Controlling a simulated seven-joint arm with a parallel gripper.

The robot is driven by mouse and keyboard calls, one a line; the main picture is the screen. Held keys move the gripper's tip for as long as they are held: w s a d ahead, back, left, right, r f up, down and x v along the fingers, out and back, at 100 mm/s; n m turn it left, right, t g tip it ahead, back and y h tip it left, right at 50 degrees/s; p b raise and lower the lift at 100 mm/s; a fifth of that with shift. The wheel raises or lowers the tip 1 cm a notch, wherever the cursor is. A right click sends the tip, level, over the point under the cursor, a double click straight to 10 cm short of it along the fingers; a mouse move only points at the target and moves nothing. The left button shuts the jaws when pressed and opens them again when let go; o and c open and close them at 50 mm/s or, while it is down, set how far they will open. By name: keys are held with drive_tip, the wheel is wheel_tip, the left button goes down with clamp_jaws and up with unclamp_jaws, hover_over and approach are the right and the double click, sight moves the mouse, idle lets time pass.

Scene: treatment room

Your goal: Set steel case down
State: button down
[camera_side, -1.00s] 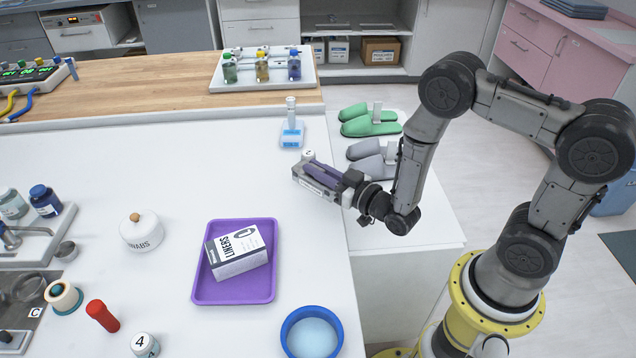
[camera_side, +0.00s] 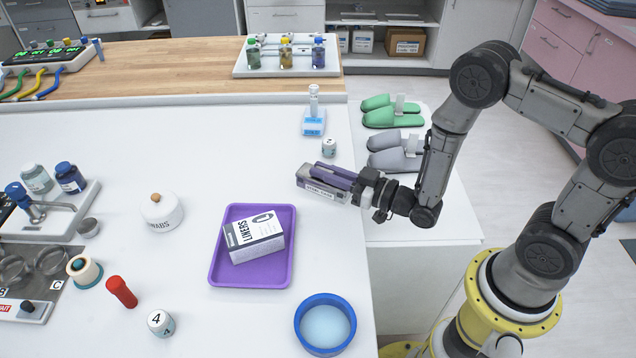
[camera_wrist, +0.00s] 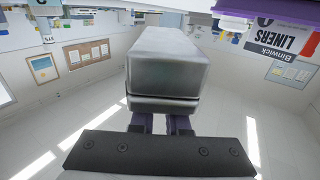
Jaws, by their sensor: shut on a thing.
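The steel case (camera_side: 318,190), a grey box with a printed label, is in my gripper (camera_side: 332,177) at the counter's right edge in the side view. The purple fingers are shut on it, and it lies nearly level, low over the white counter. I cannot tell whether its underside touches. In the wrist view the steel case (camera_wrist: 168,75) fills the middle, in front of the purple fingertips (camera_wrist: 167,124).
A small bottle marked 2 (camera_side: 329,147) stands just behind the case. A purple tray (camera_side: 217,272) bears a liners box (camera_side: 254,238), with a blue bowl (camera_side: 325,297) nearer. Clear counter (camera_side: 240,165) lies left of the case.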

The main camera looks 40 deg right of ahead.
drive_tip(key=s+d+r+n+g+y, duration=0.3)
drive_tip(key=s+r+y, duration=0.3)
drive_tip(key=s+r, duration=0.2)
drive_tip(key=shift+d+r+n, duration=0.15)
drive_tip(key=shift+d+n, duration=0.05)
drive_tip(key=shift+n, duration=0.6)
